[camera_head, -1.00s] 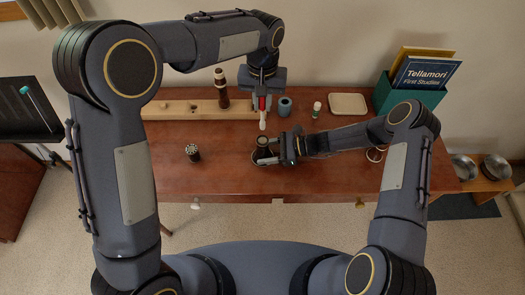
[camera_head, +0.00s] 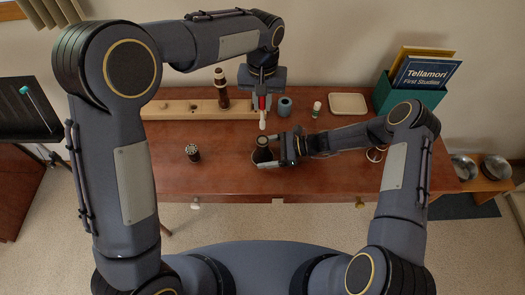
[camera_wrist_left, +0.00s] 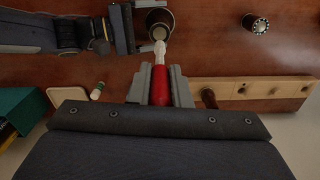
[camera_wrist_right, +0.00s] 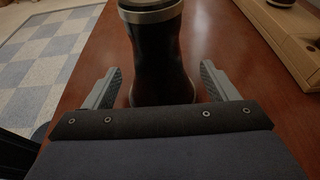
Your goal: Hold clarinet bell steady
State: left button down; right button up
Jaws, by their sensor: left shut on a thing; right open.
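The clarinet bell (camera_head: 262,155), dark with a silver ring, stands upright on the brown desk. It fills the middle of the right wrist view (camera_wrist_right: 158,60). My right gripper (camera_head: 272,149) is open, with its fingers either side of the bell; in the right wrist view (camera_wrist_right: 159,88) gaps show between both fingers and the bell. My left gripper (camera_head: 263,92) is shut on a red-handled tool with a white tip (camera_wrist_left: 160,85), held pointing down just behind the bell. Whether the tip touches the bell is unclear.
A wooden rack (camera_head: 180,109) with a dark clarinet part (camera_head: 221,92) runs along the back left. A small dark part (camera_head: 192,153) stands left of the bell. A blue-grey roll (camera_head: 285,107), small bottle (camera_head: 316,109) and beige tray (camera_head: 348,104) stand behind right. The desk's front left is clear.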

jog(key=v, duration=1.2)
pick_arm(q)
jog(key=shift+a, duration=0.1)
pick_arm(e)
jog(key=shift+r, duration=0.15)
jog(key=s+d+r+n+h, duration=0.3)
jog(key=s+r+n, duration=0.2)
jog(key=r, duration=0.6)
jog(key=s+d+r+n+h, duration=0.25)
jog(key=s+r+n, duration=0.2)
jog(key=r, duration=0.65)
pick_arm(q)
jog(key=s+a+f, duration=0.2)
jog(key=a+f, duration=0.4)
jog(key=a, duration=0.4)
jog(key=s+a+f+n, duration=0.1)
jog(key=s+a+f, duration=0.2)
jog(key=a+f, duration=0.3)
jog(key=a, duration=0.4)
jog(key=shift+f, duration=0.2)
pick_arm(e)
jog(key=s+d+r+n+t+h, duration=0.1)
jog(key=s+r+n+t+h, duration=0.1)
jog(key=s, duration=0.6)
jog(key=s+d+r+n+t+h, duration=0.1)
jog(key=s+r+n+t+h, duration=0.2)
jog(key=s, duration=0.6)
jog(key=shift+d+r+n+t, duration=0.25)
jog(key=shift+n+t, duration=0.15)
jog(key=shift+n, duration=0.55)
